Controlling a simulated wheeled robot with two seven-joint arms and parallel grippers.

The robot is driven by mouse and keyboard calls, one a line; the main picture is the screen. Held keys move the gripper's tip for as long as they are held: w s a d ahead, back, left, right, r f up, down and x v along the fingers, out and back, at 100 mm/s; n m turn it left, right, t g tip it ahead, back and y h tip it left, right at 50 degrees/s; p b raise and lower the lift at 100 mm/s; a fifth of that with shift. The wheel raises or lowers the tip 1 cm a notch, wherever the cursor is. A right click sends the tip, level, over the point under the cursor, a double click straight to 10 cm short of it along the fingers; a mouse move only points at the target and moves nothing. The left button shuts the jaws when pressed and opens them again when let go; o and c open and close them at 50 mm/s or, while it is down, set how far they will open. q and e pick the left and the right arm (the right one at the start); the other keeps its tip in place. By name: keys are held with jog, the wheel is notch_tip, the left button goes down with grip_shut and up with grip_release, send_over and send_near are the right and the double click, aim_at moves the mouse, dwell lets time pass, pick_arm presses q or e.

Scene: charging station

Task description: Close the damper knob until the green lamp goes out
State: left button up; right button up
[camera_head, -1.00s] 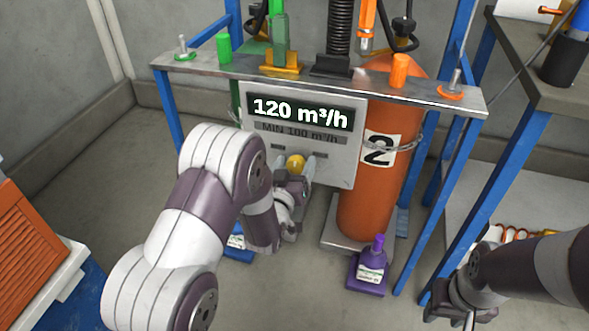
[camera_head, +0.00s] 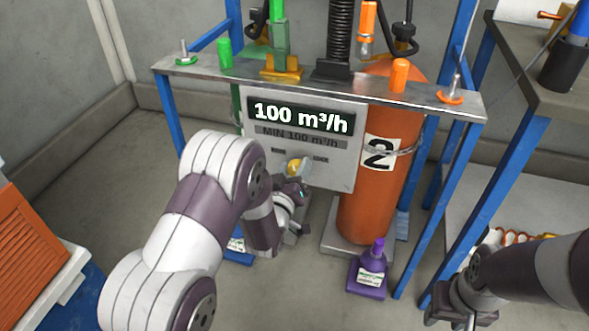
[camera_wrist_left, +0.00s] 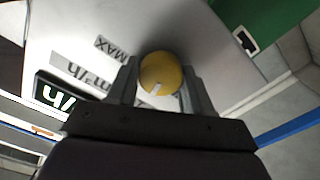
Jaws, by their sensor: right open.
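The damper knob (camera_head: 295,167) is yellow and sits low on the grey panel (camera_head: 343,176). Its round face with a pale mark shows in the left wrist view (camera_wrist_left: 160,73). The fingers of my left gripper (camera_wrist_left: 161,88) lie on both sides of the knob and appear closed on it. In the head view my left gripper (camera_head: 296,178) partly hides the knob. The panel's display (camera_head: 301,116) reads 100 m³/h, above a MIN 100 m³/h label. I cannot make out a green lamp. My right gripper (camera_head: 458,308) is open and empty at the lower right.
An orange cylinder (camera_head: 366,208) marked 2 stands right of the panel. A metal shelf (camera_head: 325,82) with fittings crosses above it. A purple bottle (camera_head: 372,268) stands on the floor. A blue-legged table (camera_head: 545,95) is at the right. Open floor lies at the left.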

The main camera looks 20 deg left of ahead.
pick_arm(q)
jog(key=shift+o, duration=1.4)
jog(key=shift+s, duration=0.35)
jog(key=s+p, duration=0.4)
jog(key=s, duration=0.8)
jog(key=shift+a, duration=0.25)
